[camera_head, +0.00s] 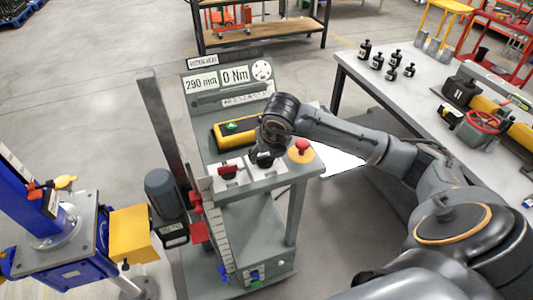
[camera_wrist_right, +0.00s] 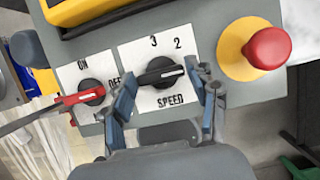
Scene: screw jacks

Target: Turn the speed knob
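The black speed knob (camera_wrist_right: 160,73) sits on a white plate marked SPEED, with 3 and 2 above it, in the right wrist view. Its handle lies nearly level across the plate. My right gripper (camera_wrist_right: 161,74) is open, with one finger at each end of the knob's handle. I cannot tell whether the fingertips touch it. In the head view the right gripper (camera_head: 266,157) is over the console's front panel and covers much of the knob. My left gripper is not in view.
A red ON/OFF switch (camera_wrist_right: 86,95) is left of the knob. A red emergency button (camera_wrist_right: 268,48) on a yellow base is to its right. A yellow-framed box (camera_head: 236,130) is behind.

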